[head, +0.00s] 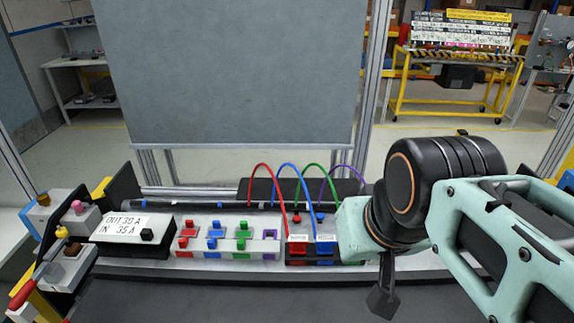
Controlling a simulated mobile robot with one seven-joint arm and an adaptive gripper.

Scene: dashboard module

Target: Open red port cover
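A light grey port block (228,257) stands on the bench left of centre, with small red, blue, green and purple pieces on it. Its red pieces are at the left end, an upper one (188,229) and a lower one (183,243). They look like the red port cover, but are too small to tell if open or shut. My gripper (383,298) is at the right, over the front of the bench and well apart from the red pieces. Only a dark finger-like part shows below my wrist. The rest is hidden, so its opening cannot be told.
Red, blue, green and purple cables (263,165) arch over a dark connector block (298,258), partly hidden by my arm. Control boxes (75,218) stand at far left. A large grey panel (235,75) rises behind.

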